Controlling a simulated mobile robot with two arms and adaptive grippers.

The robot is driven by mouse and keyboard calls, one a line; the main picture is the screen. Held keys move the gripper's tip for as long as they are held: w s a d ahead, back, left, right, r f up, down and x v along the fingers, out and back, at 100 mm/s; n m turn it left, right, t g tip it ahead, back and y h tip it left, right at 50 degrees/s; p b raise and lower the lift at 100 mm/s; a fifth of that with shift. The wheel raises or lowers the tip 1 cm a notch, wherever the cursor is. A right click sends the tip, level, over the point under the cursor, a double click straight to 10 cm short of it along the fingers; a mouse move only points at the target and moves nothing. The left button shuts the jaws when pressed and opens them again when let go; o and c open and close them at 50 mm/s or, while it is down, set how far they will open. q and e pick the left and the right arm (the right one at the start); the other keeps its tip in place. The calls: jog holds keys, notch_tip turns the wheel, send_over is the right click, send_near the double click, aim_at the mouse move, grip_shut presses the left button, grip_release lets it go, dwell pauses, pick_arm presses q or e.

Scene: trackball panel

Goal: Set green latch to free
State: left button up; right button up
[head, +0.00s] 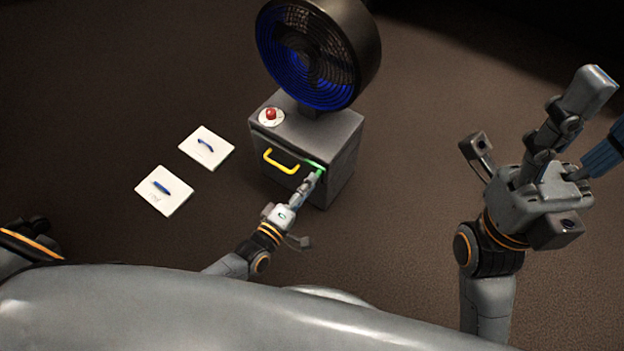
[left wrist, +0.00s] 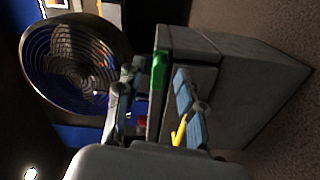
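The green latch (head: 314,164) is at the upper right of the grey box's front face, right of a yellow handle (head: 281,161). In the left wrist view the latch (left wrist: 158,72) is a short green bar near the box's edge, between my two fingers. My left gripper (head: 315,175) is at the latch and hides part of it in the head view. In the left wrist view its blue-padded fingers (left wrist: 155,95) are apart; I cannot tell whether either touches the latch. My right gripper (head: 605,105) is open and empty at the far right, away from the box.
The grey box (head: 340,165) carries a large round fan (head: 318,50) with blue light and a red button (head: 270,114) on top. Two white cards with blue marks, an upper one (head: 206,148) and a lower one (head: 163,190), lie left of the box. The floor around is clear.

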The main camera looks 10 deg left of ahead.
pick_arm(q)
jog(key=v, duration=0.9)
jog(key=shift+s, duration=0.3)
jog(key=shift+a+r, duration=0.1)
